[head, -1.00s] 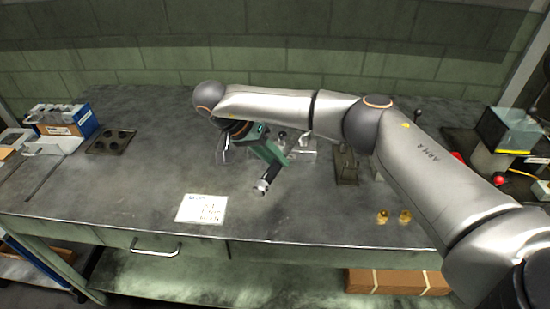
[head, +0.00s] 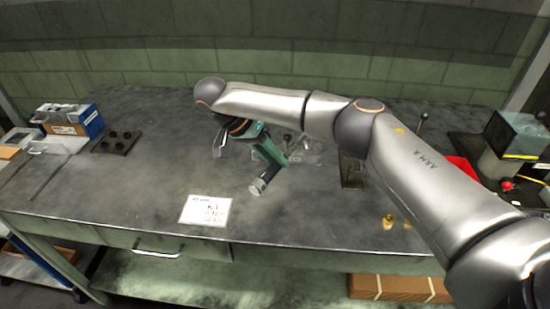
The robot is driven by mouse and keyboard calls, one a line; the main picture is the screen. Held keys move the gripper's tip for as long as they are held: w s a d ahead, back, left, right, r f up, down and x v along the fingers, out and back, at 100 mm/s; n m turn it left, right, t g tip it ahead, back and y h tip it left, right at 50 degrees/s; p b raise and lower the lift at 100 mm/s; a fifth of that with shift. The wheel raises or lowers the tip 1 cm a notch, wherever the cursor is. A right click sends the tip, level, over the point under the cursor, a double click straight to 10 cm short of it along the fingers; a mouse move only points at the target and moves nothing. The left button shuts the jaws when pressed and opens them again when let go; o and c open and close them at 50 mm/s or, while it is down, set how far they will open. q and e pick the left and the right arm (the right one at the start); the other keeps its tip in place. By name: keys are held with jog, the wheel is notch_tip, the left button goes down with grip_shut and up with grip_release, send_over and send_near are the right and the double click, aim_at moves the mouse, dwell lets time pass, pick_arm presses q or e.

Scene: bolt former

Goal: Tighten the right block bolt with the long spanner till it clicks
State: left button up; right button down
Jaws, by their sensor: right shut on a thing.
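My right arm reaches in from the right across the bench. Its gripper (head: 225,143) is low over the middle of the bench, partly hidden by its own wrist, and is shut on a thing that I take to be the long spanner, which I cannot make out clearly. A green body (head: 268,151) and a dark cylinder with a bright end (head: 263,181) show just right of the gripper. Pale metal parts (head: 305,156) lie behind them, half covered by the forearm. The block and its right bolt cannot be told apart here. My left gripper is not in view.
A white written card (head: 205,210) lies near the front edge. A brass piece (head: 388,222) stands at the front right, another beside my arm. A dark stand (head: 351,172) is under my elbow. A dark holed plate (head: 116,142) and blue-white box (head: 72,120) are at left.

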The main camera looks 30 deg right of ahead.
jog(key=shift+w, duration=0.15)
jog(key=shift+w+a+m+b, duration=0.2)
jog(key=shift+w+m+b, duration=0.2)
jog(key=shift+m+b, duration=0.15)
jog(key=shift+r, duration=0.1)
jog(key=shift+s+d+r+n+p, duration=0.1)
jog(key=shift+s+d+n+p, duration=0.2)
jog(key=shift+p, duration=0.5)
jog(key=shift+s+n+p, duration=0.25)
jog(key=shift+s+p, duration=0.05)
jog(key=shift+p, duration=0.2)
jog(key=shift+s, duration=0.1)
